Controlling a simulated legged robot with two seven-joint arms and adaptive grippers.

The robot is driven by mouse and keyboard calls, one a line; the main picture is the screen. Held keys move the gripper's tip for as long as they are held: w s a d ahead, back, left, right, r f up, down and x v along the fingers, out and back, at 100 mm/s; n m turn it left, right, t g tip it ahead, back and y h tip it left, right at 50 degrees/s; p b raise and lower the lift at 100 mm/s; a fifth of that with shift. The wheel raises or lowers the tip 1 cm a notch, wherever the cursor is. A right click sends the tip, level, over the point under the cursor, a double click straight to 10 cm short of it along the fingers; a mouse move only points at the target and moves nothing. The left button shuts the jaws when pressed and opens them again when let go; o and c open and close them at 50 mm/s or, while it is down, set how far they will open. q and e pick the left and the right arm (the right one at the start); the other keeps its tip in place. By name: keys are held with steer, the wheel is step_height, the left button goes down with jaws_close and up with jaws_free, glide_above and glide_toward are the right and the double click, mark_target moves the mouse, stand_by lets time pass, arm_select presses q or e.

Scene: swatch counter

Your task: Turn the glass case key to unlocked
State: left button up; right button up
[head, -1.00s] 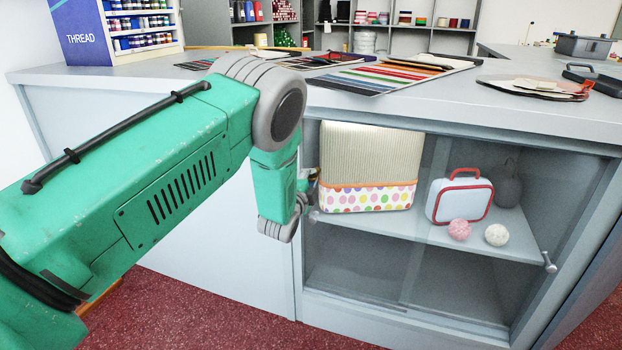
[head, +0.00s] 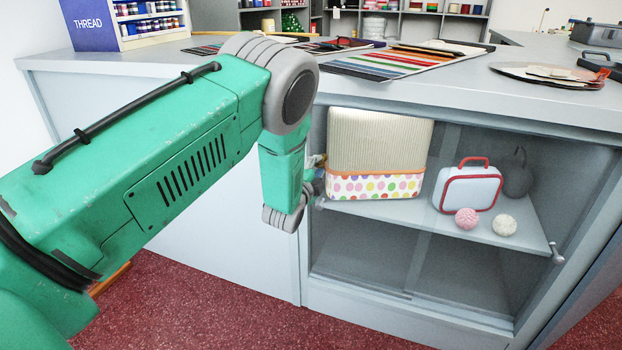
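The glass case (head: 440,262) is the glazed front of the grey counter, with sliding glass panels. A small metal knob-like fitting (head: 557,254) is at its right edge. Another small metal fitting (head: 321,203) is at its left edge, just below my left gripper. I cannot tell which of these, if either, is the key or how it is turned. My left gripper (head: 317,180) is at the case's left edge, mostly hidden behind my green wrist. Only a dark bit and a tan bit show, so its opening and any contact are unclear. My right gripper is out of view.
Inside the case are a polka-dot box (head: 375,186), a blue case with red trim (head: 469,189), two balls and a dark round object. Red floor lies in front.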

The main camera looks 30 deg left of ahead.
arm_select(q)
steer(key=v, duration=1.1)
steer(key=shift+w+d, duration=0.1)
steer(key=shift+d, duration=0.1)
